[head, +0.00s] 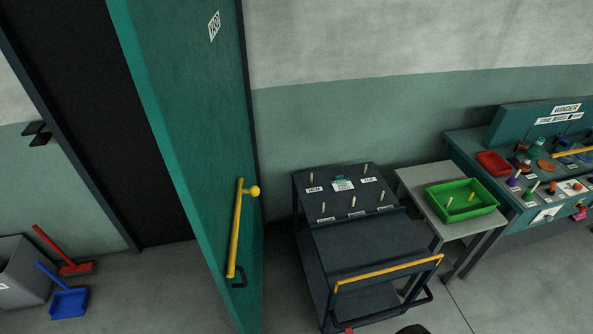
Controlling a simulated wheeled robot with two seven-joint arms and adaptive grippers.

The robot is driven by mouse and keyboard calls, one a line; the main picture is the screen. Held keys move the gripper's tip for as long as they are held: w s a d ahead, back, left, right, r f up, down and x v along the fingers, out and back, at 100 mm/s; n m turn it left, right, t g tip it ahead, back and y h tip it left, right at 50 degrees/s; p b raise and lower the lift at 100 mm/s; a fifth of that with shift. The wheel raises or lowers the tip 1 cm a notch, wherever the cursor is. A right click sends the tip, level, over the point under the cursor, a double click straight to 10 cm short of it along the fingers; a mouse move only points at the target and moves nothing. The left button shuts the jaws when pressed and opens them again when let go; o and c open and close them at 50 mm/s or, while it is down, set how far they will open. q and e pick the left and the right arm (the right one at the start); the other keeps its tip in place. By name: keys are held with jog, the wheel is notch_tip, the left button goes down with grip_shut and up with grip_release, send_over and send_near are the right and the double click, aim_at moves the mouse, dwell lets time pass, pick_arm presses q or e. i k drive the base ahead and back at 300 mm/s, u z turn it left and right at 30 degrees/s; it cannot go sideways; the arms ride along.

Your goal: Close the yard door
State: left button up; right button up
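The yard door (185,130) is a teal panel that stands open, swung out from a dark doorway (105,110) on its left. A small white sign (214,26) with lettering is near the top of its visible face. A long yellow handle bar (235,230) runs nearly upright on that face, with a round yellow knob (254,191) beside its upper end. A small dark fitting (239,277) sits below the bar. The bottom edge of the door leaves the picture. Neither of my grippers shows in the head view.
A dark cart (365,240) with a yellow push bar stands right of the door. Beyond it are a small table (413,183) holding a green bin (461,203), and a teal workbench (470,148).

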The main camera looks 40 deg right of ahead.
aim_at(183, 57)
jog(key=z, duration=0.8)
jog(key=i, duration=0.5)
jog(key=u, duration=0.05)
